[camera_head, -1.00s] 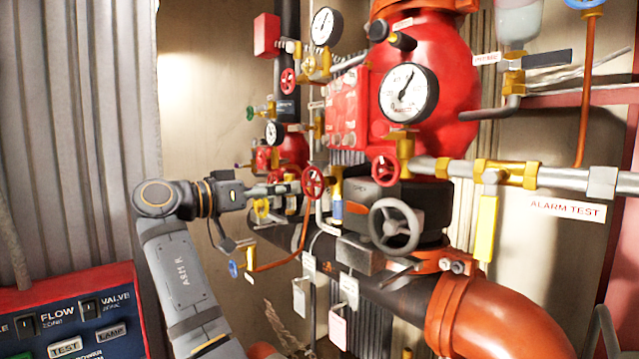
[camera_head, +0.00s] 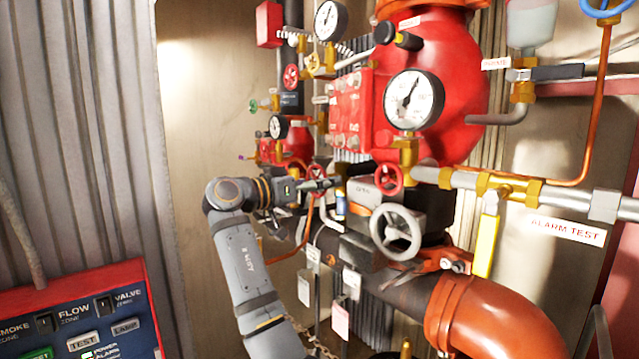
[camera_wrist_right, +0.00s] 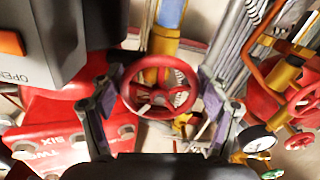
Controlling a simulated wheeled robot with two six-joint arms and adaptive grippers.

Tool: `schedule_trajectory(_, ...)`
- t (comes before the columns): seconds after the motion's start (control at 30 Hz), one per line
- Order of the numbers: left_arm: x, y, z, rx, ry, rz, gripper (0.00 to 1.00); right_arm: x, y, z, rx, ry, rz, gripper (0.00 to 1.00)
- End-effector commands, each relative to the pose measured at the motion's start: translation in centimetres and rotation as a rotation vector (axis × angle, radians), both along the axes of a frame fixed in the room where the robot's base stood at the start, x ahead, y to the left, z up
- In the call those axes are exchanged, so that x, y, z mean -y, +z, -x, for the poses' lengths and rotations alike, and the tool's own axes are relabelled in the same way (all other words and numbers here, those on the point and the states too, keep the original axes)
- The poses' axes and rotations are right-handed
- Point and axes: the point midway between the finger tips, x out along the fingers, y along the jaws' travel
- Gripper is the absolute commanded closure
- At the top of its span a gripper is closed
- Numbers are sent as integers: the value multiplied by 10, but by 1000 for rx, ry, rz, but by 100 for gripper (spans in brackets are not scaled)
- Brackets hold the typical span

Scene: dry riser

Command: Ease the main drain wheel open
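A red handwheel (camera_wrist_right: 158,88) with spokes sits between the fingertips of my right gripper (camera_wrist_right: 161,80) in the right wrist view. The fingers are spread, one at each side of the rim; I cannot tell whether they touch it. In the head view this wheel (camera_head: 317,178) is partly covered by my right gripper (camera_head: 312,185), which reaches it from the left. No label on it is readable, so I cannot confirm it is the main drain wheel. My left gripper is not in view.
Right of the held-around wheel are another red handwheel (camera_head: 389,179), a grey handwheel (camera_head: 397,231) and a grey box marked OPEN (camera_wrist_right: 42,45). A gauge (camera_head: 413,100) fronts the red valve body. A blue control panel (camera_head: 90,320) stands lower left. Hanging tags (camera_head: 340,322) are below.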

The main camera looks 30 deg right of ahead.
Motion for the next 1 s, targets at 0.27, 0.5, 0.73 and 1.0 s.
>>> schedule_trajectory(0.27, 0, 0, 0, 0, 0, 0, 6, 0, 0, 0, 0, 1, 0, 61)
schedule_trajectory(0.5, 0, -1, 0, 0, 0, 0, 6, 0, 0, 0, -38, 1, 3, 61)
schedule_trajectory(0.73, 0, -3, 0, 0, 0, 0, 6, -1, 0, 0, -171, 1, 14, 61)
schedule_trajectory(1.0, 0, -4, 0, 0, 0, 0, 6, -1, 1, 1, -419, 2, 33, 61)
